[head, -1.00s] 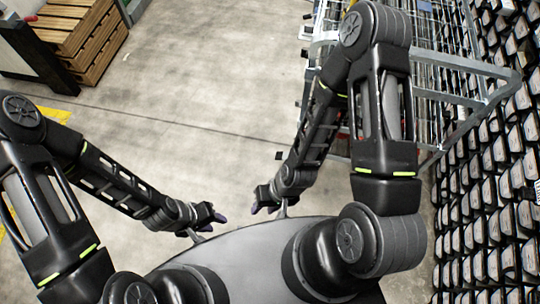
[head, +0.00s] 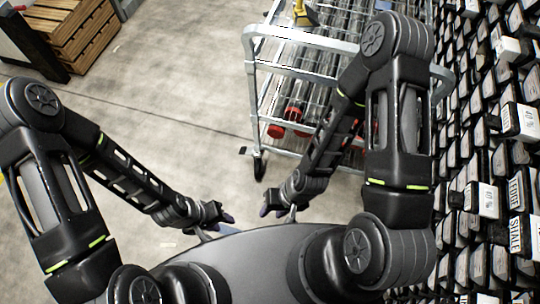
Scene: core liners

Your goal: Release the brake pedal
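A metal cart (head: 300,40) with wire shelves and a tubular frame stands ahead, right of centre. A small dark pedal (head: 245,151) sticks out to the left at its near lower corner, beside a dark caster wheel (head: 259,166). Whether the pedal is pressed is too small to tell. My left gripper (head: 226,217) is low in the middle, nearer to me than the pedal and apart from it. My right gripper (head: 272,210) is just right of it, also apart from the cart. Both look empty; their finger openings are too small to judge. My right arm hides part of the cart.
A wall of labelled core liners (head: 490,170) fills the right side close to my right arm. Wooden crates (head: 75,35) stand at the far left. Red-ended tubes (head: 275,131) lie on the cart's lower shelf. The concrete floor (head: 180,95) left of the cart is clear.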

